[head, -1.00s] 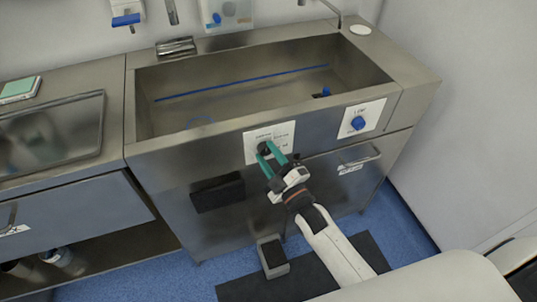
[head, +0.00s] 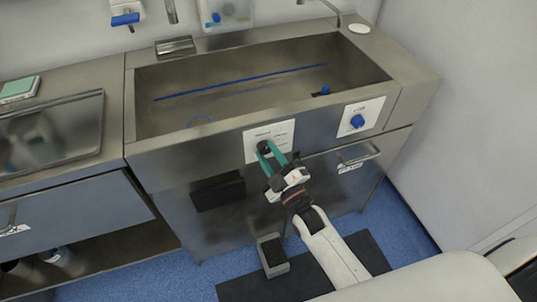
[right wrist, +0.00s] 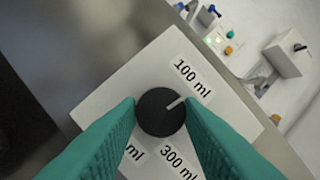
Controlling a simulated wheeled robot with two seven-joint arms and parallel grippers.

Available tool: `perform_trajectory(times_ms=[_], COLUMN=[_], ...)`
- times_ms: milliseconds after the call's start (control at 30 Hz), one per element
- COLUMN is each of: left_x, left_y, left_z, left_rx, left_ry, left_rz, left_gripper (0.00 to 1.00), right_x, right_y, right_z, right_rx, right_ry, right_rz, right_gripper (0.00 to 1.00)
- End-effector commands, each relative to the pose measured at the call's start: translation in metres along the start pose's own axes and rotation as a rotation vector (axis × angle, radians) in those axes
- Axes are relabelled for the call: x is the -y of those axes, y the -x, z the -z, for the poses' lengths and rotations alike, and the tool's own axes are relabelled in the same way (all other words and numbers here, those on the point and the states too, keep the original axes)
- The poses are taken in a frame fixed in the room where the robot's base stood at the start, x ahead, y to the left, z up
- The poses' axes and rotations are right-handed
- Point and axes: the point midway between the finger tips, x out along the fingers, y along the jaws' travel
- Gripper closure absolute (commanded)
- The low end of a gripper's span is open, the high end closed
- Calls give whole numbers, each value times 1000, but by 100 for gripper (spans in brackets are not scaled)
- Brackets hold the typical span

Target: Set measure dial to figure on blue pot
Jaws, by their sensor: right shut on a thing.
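The measure dial (right wrist: 161,112) is a round black knob on a white plate, with labels "100 ml", "300 ml" and a partly hidden one ending in "ml". Its white pointer line points up and right, toward the lower end of the "100 ml" label in the right wrist view. In the head view the dial (head: 264,147) is on the sink front. My right gripper (right wrist: 160,113), with teal fingers, is shut on the dial from both sides; it also shows in the head view (head: 268,149). I cannot identify a blue pot or read a figure on one. My left gripper is out of view.
A blue knob (head: 357,122) on a white plate is to the right on the sink front. A small blue item (head: 324,91) is in the steel sink (head: 230,101). A drawer handle (head: 358,157) is right of my gripper. A grey bin (head: 272,256) stands on the floor.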

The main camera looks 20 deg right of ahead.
Motion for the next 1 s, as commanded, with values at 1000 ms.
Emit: perform_trajectory(times_ms=[1000], left_x=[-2], left_y=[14], left_z=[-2], left_rx=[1], left_ry=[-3], left_rz=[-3], left_gripper=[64], right_x=[-3], right_y=[-1], right_z=[-6], right_rx=[-48], right_ry=[-785], right_rz=[243], right_gripper=[89])
